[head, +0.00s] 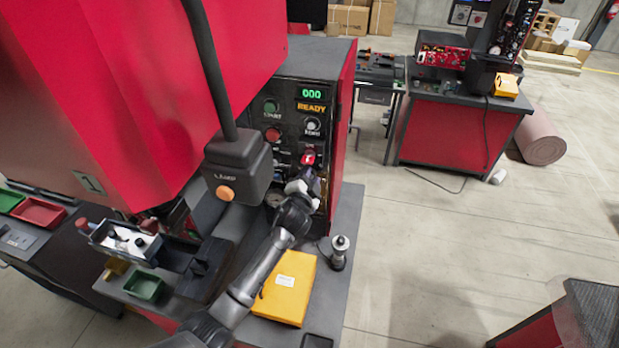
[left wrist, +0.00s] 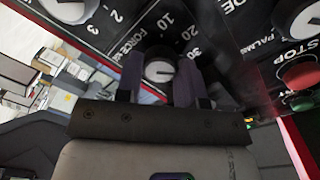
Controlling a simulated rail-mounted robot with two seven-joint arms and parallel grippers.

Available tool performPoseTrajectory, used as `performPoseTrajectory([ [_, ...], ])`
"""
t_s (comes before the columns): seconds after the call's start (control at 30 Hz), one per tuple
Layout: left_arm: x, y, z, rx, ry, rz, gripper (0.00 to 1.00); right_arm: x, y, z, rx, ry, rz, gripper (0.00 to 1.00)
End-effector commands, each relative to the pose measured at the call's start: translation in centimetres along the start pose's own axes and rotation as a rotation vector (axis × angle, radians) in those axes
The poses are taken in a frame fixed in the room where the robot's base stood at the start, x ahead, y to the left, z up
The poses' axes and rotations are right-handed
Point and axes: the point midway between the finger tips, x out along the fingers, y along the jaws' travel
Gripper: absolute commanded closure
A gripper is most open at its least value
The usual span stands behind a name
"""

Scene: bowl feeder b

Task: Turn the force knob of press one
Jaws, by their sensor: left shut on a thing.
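Press one is the big red machine (head: 140,80) with a "1" plate at the left. Its dark control panel (head: 290,122) shows green "000" and orange "READY". My left gripper (head: 308,186) is at the lower part of this panel. In the left wrist view, the force knob (left wrist: 160,69), light grey with a dark rim, sits between the two fingers of my left gripper (left wrist: 158,82), which is shut on it. A "FORCE" label and a scale with 10, 20 and 30 surround it. In the head view the gripper hides the knob. My right gripper is not in view.
A lamp-like black box (head: 238,165) with an orange button hangs left of my left gripper. A yellow folder (head: 285,288) and a metal-topped tool (head: 339,250) are on the bench below. In the left wrist view, a red stop button (left wrist: 298,75) and other knobs are close by.

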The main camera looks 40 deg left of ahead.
Motion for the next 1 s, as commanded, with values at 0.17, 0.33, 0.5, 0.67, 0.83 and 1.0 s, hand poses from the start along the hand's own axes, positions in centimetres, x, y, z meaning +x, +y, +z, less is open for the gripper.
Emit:
performPoseTrajectory([
  [0.17, 0.0, 0.0, 0.0, -0.001, 0.000, 0.000, 0.64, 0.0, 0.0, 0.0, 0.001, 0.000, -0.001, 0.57],
  [0.33, 0.0, 0.0, 0.0, -0.001, 0.000, 0.000, 0.47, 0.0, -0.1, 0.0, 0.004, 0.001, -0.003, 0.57],
  [0.5, 0.0, 0.0, 0.0, -0.001, 0.000, 0.000, 0.39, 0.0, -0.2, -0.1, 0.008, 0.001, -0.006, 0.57],
  [0.67, -0.1, 0.0, 0.0, -0.001, 0.000, 0.000, 0.39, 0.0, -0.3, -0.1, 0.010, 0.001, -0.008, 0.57],
  [0.83, -1.2, 0.1, 0.1, 0.000, 0.000, 0.000, 0.39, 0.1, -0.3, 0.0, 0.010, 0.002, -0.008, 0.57],
  [1.0, -4.1, 0.2, 0.1, -0.002, 0.001, 0.001, 0.39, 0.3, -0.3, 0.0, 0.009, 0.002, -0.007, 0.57],
])
